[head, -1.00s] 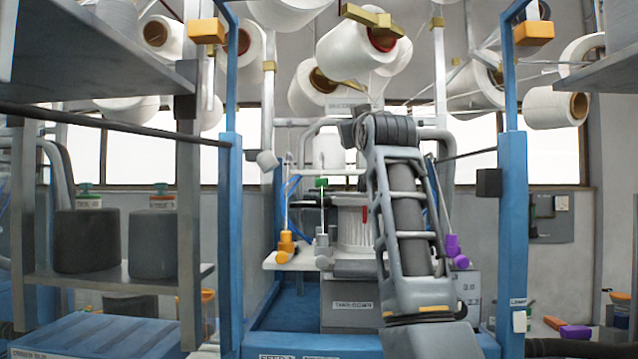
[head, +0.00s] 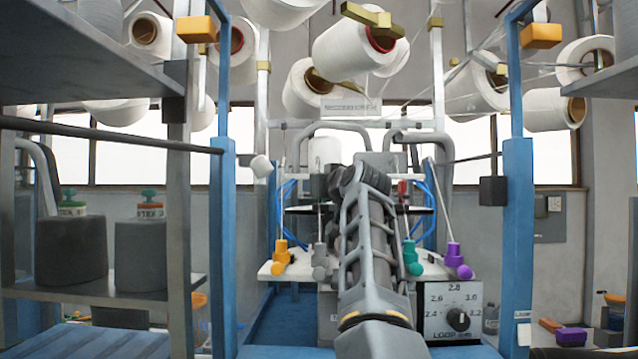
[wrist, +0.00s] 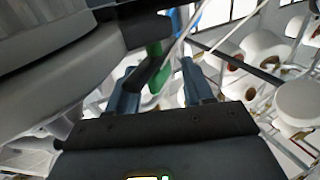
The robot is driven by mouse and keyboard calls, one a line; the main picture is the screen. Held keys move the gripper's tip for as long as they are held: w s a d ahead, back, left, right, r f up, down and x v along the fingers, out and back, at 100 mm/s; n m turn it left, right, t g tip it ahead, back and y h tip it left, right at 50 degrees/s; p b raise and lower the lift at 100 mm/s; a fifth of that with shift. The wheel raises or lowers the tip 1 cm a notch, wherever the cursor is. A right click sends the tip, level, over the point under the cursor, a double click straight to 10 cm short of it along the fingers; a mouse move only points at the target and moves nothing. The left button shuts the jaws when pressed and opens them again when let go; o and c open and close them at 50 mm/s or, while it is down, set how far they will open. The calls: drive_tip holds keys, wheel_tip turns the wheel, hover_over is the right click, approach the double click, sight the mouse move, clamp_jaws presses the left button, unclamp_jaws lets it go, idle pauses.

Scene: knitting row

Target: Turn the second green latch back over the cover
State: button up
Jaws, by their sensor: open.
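In the wrist view my gripper (wrist: 159,82) is open, with its two blue-grey fingers apart. A green piece (wrist: 154,62), which looks like a green latch, shows between the fingers, partly hidden by a dark bar (wrist: 148,76). I cannot tell whether a finger touches it or which way it is turned. In the head view my own arm hides the gripper and much of the round machine in the middle. A dark plate (head: 300,209) shows left of the arm; I cannot tell whether it is the cover.
Orange (head: 281,259), grey (head: 320,262), teal (head: 411,259) and purple (head: 454,262) handles stand along the white shelf (head: 432,270). Blue posts (head: 224,240) flank the machine. White yarn cones (head: 345,48) hang above. A dial box (head: 457,309) is at front right.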

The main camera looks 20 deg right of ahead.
drive_tip(key=shift+w, duration=0.35)
clamp_jaws()
idle(0.3)
